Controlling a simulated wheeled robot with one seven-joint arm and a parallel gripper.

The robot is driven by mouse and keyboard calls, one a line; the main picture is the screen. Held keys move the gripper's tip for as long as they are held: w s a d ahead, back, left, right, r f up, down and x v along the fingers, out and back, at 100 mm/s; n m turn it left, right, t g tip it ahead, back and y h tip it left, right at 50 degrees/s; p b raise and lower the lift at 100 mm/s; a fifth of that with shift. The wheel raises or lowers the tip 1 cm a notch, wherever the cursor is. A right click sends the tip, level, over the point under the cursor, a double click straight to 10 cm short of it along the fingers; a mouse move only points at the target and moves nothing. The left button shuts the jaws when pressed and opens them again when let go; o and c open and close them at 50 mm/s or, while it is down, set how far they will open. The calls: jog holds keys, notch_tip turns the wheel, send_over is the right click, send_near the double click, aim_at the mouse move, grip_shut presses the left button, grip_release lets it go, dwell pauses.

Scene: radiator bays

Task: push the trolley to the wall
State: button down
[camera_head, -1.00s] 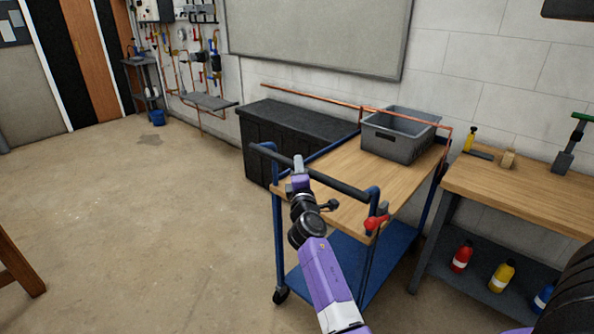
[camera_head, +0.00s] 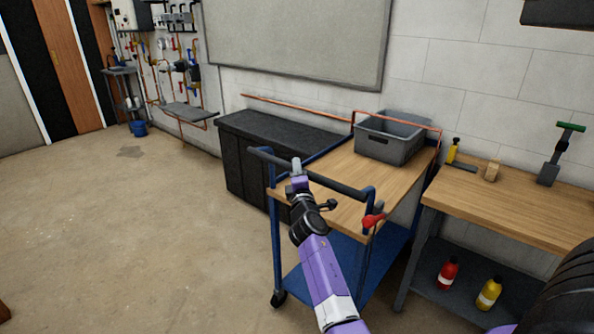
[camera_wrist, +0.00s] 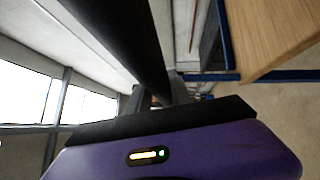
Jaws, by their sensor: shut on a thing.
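The trolley (camera_head: 277,248) has a blue frame, a wooden top and a blue lower shelf. It stands upright on the floor, with a black push bar at its near end. My gripper (camera_head: 297,168) is at the push bar (camera_head: 335,188) and shut on it. In the wrist view the dark bar (camera_wrist: 135,40) runs into my gripper (camera_wrist: 165,105); the fingertips are mostly hidden there. The wall (camera_head: 455,75) of pale blocks is behind the trolley. A grey crate (camera_head: 392,143) sits on the trolley's far end, with a copper pipe beside it.
A dark cabinet (camera_head: 240,165) stands against the wall, left of the trolley. A workbench (camera_head: 500,208) is close on the right, with bottles on its lower shelf. A red knob (camera_head: 372,220) is near the bar's right end. Open floor (camera_head: 130,240) lies to the left.

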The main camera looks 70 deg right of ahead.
jog(key=shift+s+d+f, duration=0.1)
jog(key=shift+s+d, duration=0.15)
jog(key=c, duration=1.2)
grip_release()
jog(key=shift+d, duration=0.1)
jog(key=shift+o, duration=0.2)
jog(key=shift+w, duration=0.1)
jog(key=shift+a, duration=0.3)
jog(key=v, duration=0.7)
jog(key=shift+b, duration=0.35)
jog(key=shift+a, duration=0.15)
